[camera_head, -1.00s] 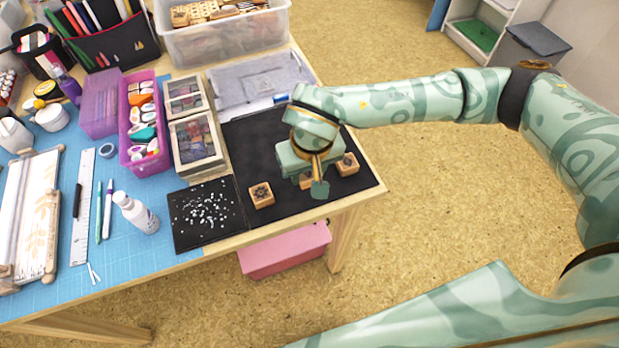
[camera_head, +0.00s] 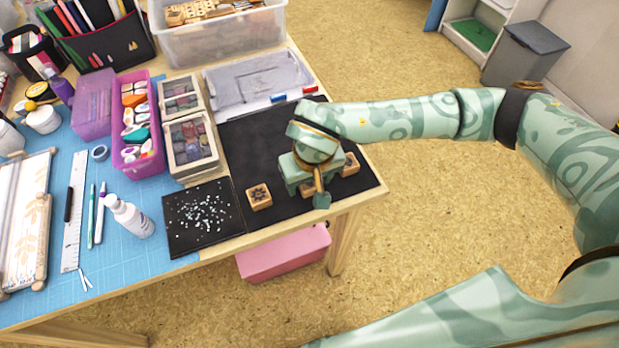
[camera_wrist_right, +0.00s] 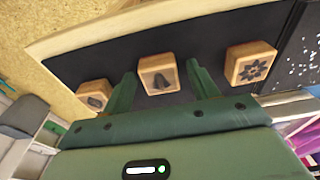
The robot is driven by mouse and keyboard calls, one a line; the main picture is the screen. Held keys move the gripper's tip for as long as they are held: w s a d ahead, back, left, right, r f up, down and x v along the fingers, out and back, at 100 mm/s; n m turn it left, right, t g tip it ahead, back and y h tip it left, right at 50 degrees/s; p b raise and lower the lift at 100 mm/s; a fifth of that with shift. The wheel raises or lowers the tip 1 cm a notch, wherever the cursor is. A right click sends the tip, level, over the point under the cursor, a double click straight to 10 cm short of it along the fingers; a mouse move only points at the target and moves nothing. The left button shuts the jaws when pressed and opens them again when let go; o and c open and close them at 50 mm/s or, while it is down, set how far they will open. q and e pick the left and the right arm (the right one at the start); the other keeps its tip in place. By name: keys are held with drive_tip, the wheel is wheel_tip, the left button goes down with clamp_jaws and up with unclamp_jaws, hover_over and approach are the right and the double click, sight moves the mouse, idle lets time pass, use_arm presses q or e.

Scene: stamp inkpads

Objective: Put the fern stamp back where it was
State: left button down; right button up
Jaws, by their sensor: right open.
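Three wooden block stamps stand on the black mat (camera_head: 246,143). The middle stamp (camera_wrist_right: 160,74) bears a dark, upright, pointed shape, and in the head view only a small part of it (camera_head: 305,189) shows. The stamp with a star-like flower (camera_head: 259,196) is also in the wrist view (camera_wrist_right: 250,66). The third stamp (camera_head: 350,165), with a small dark motif, shows in the wrist view (camera_wrist_right: 94,94) too. I cannot tell for sure which motif is the fern. My right gripper (camera_wrist_right: 161,70) is open, its fingers on either side of the middle stamp with gaps. My left gripper is out of view.
The mat's right end lies by the table edge. A speckled black sheet (camera_head: 202,216) lies left of the mat, with lidded boxes of inkpads (camera_head: 191,148) behind it. A grey case (camera_head: 258,82) lies at the back. The mat is bare behind the flower stamp.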

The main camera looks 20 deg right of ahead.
sight(313, 189)
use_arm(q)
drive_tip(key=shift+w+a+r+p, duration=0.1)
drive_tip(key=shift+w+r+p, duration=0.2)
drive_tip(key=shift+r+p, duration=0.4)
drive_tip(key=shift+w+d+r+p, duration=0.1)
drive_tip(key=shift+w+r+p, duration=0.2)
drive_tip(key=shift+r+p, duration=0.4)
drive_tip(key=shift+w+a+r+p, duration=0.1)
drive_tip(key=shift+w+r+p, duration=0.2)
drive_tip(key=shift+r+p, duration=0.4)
use_arm(e)
wheel_tip(313, 189, up, 12)
drive_tip(key=s, duration=0.1)
drive_tip(key=shift+s, duration=0.4)
